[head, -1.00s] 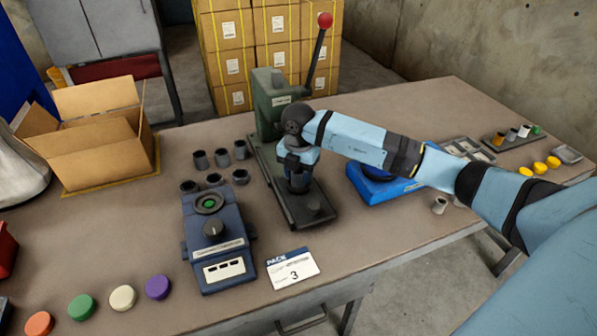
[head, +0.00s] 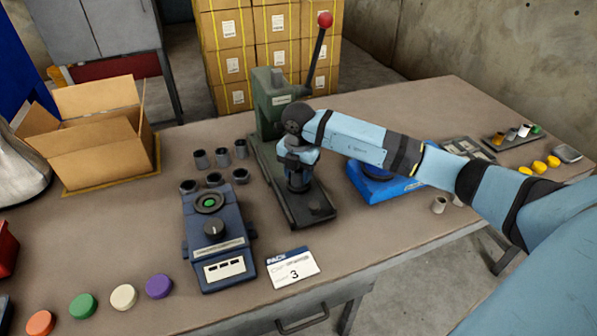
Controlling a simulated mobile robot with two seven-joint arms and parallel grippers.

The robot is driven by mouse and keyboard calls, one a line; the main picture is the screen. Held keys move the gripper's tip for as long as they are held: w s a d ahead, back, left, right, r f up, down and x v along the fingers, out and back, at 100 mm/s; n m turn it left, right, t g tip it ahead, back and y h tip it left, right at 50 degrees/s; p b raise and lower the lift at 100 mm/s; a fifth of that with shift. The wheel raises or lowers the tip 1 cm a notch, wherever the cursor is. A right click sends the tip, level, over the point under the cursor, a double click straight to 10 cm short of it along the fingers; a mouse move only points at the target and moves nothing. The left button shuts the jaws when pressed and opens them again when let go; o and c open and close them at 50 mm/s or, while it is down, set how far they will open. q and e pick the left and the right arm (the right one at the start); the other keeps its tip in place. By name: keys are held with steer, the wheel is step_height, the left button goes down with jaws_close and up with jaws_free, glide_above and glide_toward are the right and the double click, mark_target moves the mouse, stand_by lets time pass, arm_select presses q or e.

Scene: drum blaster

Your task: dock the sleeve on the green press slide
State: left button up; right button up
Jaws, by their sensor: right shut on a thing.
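The green press (head: 266,115) stands at the back middle of the table, with a raised lever that ends in a red knob (head: 325,19). Its dark base (head: 312,208) reaches forward. My right gripper (head: 298,184) points down over this base, just in front of the press column. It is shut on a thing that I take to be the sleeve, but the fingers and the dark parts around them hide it. I cannot tell whether the sleeve touches the slide. My left gripper is not in view.
Several grey sleeves (head: 222,157) stand left of the press, behind a blue tester box (head: 215,245) with a green light. A blue round fixture (head: 376,187) lies right of the press, under my forearm. An open carton (head: 97,155) stands at left. Coloured caps (head: 122,298) lie along the front.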

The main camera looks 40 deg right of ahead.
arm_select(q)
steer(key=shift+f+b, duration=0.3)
arm_select(e)
steer(key=shift+f, duration=0.55)
steer(key=o, duration=0.9)
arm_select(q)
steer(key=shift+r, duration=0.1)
arm_select(e)
step_height(320, 180, up, 2)
steer(key=shift+p, duration=0.85)
step_height(320, 180, up, 2)
steer(key=shift+p, duration=0.75)
arm_select(q)
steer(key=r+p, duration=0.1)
steer(key=p, duration=0.1)
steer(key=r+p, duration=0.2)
steer(key=p, duration=0.1)
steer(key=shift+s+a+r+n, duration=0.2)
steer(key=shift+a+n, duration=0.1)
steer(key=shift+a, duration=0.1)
arm_select(e)
step_height(320, 180, up, 7)
